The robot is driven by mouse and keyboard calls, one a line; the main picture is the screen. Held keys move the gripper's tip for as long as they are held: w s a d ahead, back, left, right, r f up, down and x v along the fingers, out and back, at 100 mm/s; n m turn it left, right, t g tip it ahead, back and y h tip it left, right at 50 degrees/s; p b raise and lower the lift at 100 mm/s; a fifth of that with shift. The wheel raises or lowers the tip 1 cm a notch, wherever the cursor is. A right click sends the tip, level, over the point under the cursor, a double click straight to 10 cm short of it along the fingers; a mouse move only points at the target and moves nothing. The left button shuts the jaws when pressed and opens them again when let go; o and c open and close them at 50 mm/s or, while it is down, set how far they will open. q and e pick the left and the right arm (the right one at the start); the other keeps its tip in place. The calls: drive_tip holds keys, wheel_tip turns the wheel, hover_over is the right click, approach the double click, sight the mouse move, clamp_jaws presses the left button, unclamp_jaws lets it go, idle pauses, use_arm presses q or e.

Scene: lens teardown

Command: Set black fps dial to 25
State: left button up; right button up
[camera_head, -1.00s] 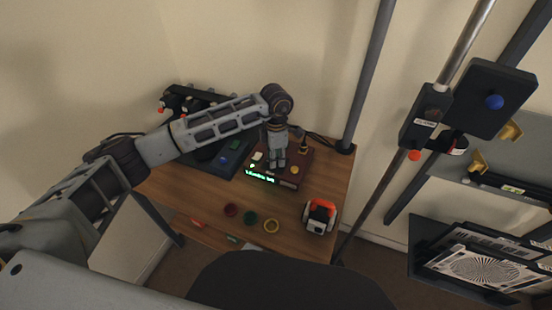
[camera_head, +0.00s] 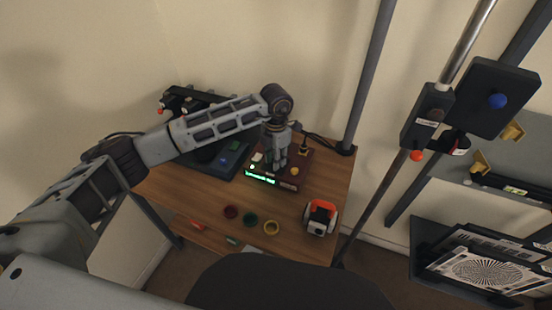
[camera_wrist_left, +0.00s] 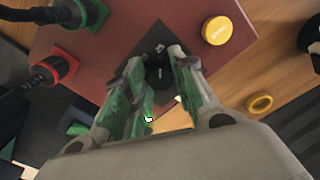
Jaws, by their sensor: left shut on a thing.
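A dark red control box (camera_head: 300,172) with a green lit display (camera_head: 261,178) on its front edge stands on the wooden table. My left gripper (camera_head: 277,166) points down onto the box from above. In the left wrist view the black fps dial (camera_wrist_left: 158,72) sits on a dark square plate on the box's top. My left gripper (camera_wrist_left: 158,85) is shut on the dial, with a finger on either side of it. The fingers hide part of the dial and its markings. The display text is too small to read. My right gripper is not in view.
A yellow button (camera_wrist_left: 217,30) is close beside the dial. Red, green and yellow rings (camera_head: 271,228) and an orange-white device (camera_head: 320,217) are in front of the box. A metal pole stands at the right.

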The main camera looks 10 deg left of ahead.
use_arm(q)
drive_tip(key=o, duration=1)
drive_tip(key=shift+o, duration=0.2)
wheel_tip(320, 180, up, 12)
idle(0.4)
idle(0.5)
